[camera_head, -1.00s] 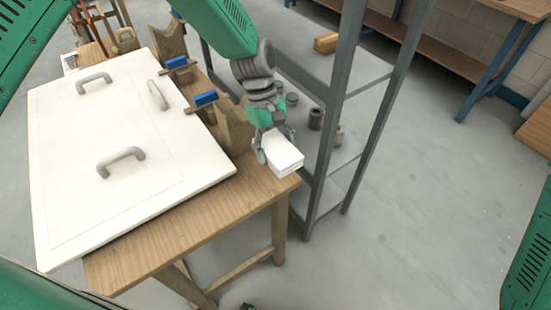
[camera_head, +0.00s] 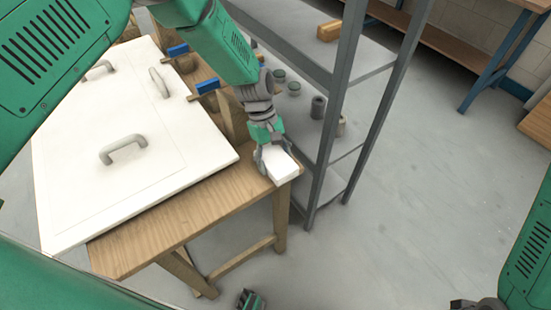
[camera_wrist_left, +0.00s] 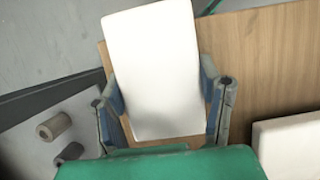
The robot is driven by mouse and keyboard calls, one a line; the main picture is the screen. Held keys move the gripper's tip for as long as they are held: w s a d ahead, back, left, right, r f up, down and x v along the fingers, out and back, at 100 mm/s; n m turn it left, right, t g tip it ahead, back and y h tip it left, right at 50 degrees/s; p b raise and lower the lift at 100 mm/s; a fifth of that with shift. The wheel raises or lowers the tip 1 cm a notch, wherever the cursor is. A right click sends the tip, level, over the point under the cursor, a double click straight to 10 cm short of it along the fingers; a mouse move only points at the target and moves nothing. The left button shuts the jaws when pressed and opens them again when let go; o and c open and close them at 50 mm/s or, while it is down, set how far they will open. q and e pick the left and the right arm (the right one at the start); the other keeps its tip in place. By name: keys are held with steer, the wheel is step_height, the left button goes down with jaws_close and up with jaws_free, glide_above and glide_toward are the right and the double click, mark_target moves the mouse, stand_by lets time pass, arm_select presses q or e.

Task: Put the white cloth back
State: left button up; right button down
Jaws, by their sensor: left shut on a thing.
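The white cloth (camera_head: 281,166) is a folded white block at the right corner of the wooden table (camera_head: 205,205). My left gripper (camera_head: 268,160) is shut on it, with a finger along each side. In the left wrist view the cloth (camera_wrist_left: 152,70) lies between the two fingers of the left gripper (camera_wrist_left: 165,110), over the wooden table top (camera_wrist_left: 260,60). I cannot tell whether the cloth touches the table. At the bottom of the head view, part of a green and dark device (camera_head: 250,300) shows, which may be my right gripper; its fingers are not clear.
A large white board (camera_head: 125,170) with grey handles covers much of the table. Blue-handled clamps (camera_head: 208,86) stand behind it. A grey metal shelf (camera_head: 335,110) with grey cylinders (camera_head: 318,106) stands close right of the cloth.

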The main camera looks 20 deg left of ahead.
mark_target(273, 156)
arm_select(q)
steer(key=shift+a+f, duration=0.1)
steer(key=shift+a, duration=0.2)
steer(key=o, duration=1)
steer(key=shift+a, duration=0.45)
steer(key=shift+d, duration=0.2)
steer(key=v, duration=0.4)
steer(key=shift+d+r, duration=0.25)
steer(key=shift+d, duration=0.15)
steer(key=v, duration=0.3)
steer(key=a+v, duration=0.1)
steer(key=v, duration=0.3)
steer(key=shift+a, duration=0.1)
steer(key=shift+w+r, duration=0.1)
steer(key=shift+r, duration=0.15)
steer(key=shift+d, duration=0.3)
arm_select(e)
steer(key=shift+a+r, duration=0.15)
steer(key=shift+a, duration=0.1)
arm_select(q)
steer(key=shift+a, duration=0.1)
arm_select(e)
steer(key=shift+a, duration=0.1)
